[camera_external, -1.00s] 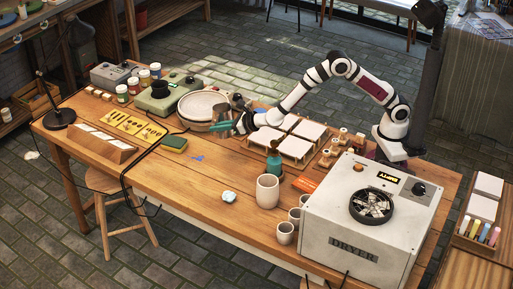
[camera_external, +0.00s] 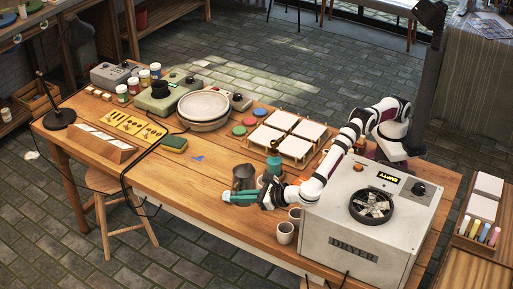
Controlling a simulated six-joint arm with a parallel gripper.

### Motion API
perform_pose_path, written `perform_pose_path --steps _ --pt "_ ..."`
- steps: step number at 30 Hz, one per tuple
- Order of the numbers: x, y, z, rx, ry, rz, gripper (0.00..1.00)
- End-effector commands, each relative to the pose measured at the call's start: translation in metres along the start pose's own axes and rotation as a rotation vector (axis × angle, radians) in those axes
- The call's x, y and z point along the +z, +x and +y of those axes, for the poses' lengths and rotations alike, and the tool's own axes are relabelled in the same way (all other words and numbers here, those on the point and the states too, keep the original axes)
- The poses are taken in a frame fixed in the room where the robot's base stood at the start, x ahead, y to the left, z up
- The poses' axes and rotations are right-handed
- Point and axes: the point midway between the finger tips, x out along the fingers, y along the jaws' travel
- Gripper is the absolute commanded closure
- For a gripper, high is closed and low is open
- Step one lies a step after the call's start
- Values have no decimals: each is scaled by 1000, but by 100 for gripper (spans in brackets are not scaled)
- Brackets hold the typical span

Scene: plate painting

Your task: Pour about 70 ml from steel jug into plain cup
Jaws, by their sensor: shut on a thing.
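The steel jug (camera_external: 243,178) is dark grey and stands out above the front middle of the table. My gripper (camera_external: 238,198), with teal fingers, is shut on it at its lower part. The jug looks close to upright; its contents cannot be seen. Two smaller pale cups, one farther back (camera_external: 295,214) and one nearer the front edge (camera_external: 285,233), stand left of the dryer. I cannot tell which cup is the plain one.
A white dryer (camera_external: 330,235) fills the right end. The table left of the jug (camera_external: 190,185) is mostly clear.

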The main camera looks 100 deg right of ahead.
Motion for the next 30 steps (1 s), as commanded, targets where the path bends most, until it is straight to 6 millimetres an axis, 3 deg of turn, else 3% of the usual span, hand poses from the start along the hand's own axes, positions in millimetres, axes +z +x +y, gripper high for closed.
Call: perform_pose_path --steps 3,7,30 --pt "-11 -18 12 6 -7 -3 100" --pt "-16 -27 18 9 -9 -5 100" --pt "-16 -26 16 -7 -50 4 100"
